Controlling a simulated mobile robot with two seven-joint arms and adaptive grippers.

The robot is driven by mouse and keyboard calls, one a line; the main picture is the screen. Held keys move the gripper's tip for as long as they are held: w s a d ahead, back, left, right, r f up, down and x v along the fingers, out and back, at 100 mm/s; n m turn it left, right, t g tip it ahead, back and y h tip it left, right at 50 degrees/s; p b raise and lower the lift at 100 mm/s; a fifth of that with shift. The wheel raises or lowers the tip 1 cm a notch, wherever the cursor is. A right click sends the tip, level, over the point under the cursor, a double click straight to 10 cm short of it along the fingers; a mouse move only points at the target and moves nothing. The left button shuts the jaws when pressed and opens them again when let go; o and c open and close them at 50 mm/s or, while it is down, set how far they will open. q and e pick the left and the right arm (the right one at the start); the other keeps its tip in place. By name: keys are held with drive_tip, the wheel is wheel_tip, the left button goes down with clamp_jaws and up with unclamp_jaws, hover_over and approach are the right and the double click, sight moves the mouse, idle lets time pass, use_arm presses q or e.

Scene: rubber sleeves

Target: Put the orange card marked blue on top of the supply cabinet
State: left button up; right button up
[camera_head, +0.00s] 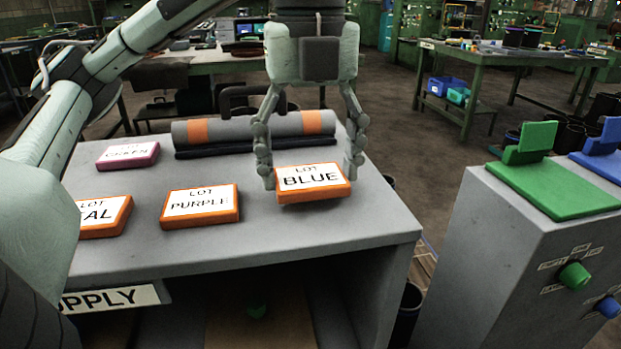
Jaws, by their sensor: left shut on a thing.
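The orange card marked BLUE (312,182) is a thick orange block with a white "LOT BLUE" label. My left gripper (311,177) points down with its fingers at the card's left and right ends, shut on it. The card is over the right part of the grey top of the supply cabinet (335,235), slightly tilted; I cannot tell if it touches the top. The cabinet bears a sign ending in "PPLY" (112,298). My right gripper is not in view.
An orange card marked PURPLE (200,205), an orange card ending in "AL" (104,215) and a pink card (128,155) lie on the cabinet top. A grey roll with orange bands (200,131) lies behind. A grey console with a green stand (540,180) is at right.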

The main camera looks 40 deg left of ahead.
sight(311, 178)
use_arm(q)
drive_tip(key=shift+f, duration=0.65)
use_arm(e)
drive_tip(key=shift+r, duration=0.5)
use_arm(q)
drive_tip(key=shift+f, duration=0.15)
drive_tip(key=o, duration=1.1)
drive_tip(key=shift+o, duration=0.2)
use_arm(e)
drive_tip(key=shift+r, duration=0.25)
use_arm(q)
drive_tip(key=shift+r, duration=0.2)
wheel_tip(311, 178, up, 7)
drive_tip(key=shift+f+p, duration=0.15)
drive_tip(key=shift+p, duration=1.1)
drive_tip(key=shift+r, duration=2.6)
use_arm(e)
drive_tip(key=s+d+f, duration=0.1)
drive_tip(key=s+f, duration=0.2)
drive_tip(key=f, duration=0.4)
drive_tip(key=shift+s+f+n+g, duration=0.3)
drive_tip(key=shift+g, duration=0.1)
